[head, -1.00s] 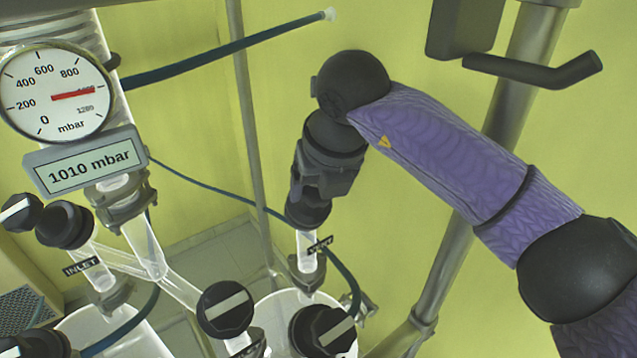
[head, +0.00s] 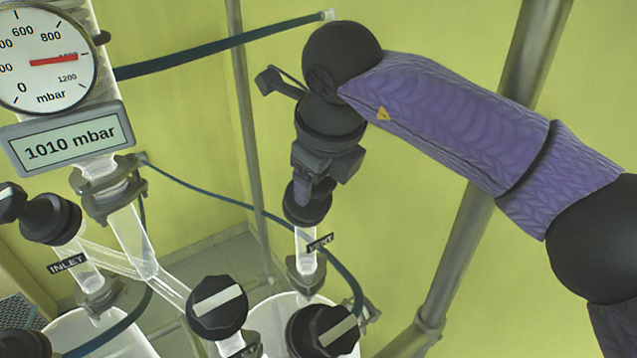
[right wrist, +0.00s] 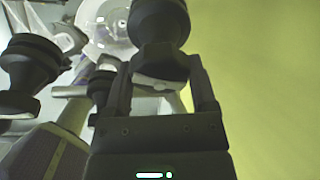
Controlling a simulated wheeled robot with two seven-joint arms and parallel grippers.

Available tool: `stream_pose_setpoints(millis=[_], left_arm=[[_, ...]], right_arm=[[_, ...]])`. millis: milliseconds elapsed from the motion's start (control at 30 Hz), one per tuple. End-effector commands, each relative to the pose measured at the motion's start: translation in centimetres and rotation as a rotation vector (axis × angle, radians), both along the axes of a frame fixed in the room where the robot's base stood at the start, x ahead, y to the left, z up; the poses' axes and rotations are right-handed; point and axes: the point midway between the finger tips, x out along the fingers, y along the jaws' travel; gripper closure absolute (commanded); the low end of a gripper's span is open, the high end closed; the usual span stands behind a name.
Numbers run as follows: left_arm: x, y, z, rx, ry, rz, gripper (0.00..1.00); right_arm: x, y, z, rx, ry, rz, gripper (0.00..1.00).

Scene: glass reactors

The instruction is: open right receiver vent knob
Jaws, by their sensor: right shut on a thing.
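The right receiver vent knob (head: 307,205) is a black round cap on top of a clear glass tube with a black VENT label (head: 320,242). My right gripper (head: 314,190) comes down on it from above in the head view and is shut on it. In the right wrist view the black knob (right wrist: 160,28) sits between the fingertips of the gripper (right wrist: 162,82). The fingers partly hide the knob's top, so I cannot tell how far it is turned. My left gripper is not in view.
A round gauge (head: 45,65) and a 1010 mbar display (head: 66,142) stand at the left. Other black knobs (head: 218,307) (head: 323,332) sit close below on the glassware. A dark hose (head: 220,48) runs behind. A metal pole (head: 500,130) stands behind my right arm.

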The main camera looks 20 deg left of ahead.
Motion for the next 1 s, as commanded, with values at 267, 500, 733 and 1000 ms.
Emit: stream_pose_setpoints(millis=[267, 500, 733, 1000], left_arm=[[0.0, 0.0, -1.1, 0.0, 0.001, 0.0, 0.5], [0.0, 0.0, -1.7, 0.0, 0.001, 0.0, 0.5], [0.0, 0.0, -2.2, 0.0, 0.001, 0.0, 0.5], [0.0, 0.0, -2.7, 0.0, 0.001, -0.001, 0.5]], right_arm=[[0.1, 0.0, 0.0, -0.096, -0.088, 0.222, 0.86], [0.1, 0.0, 0.1, -0.183, -0.163, 0.42, 0.86], [0.1, 0.0, 0.1, -0.266, -0.233, 0.609, 0.86], [0.1, 0.0, 0.2, -0.363, -0.316, 0.831, 0.86]])
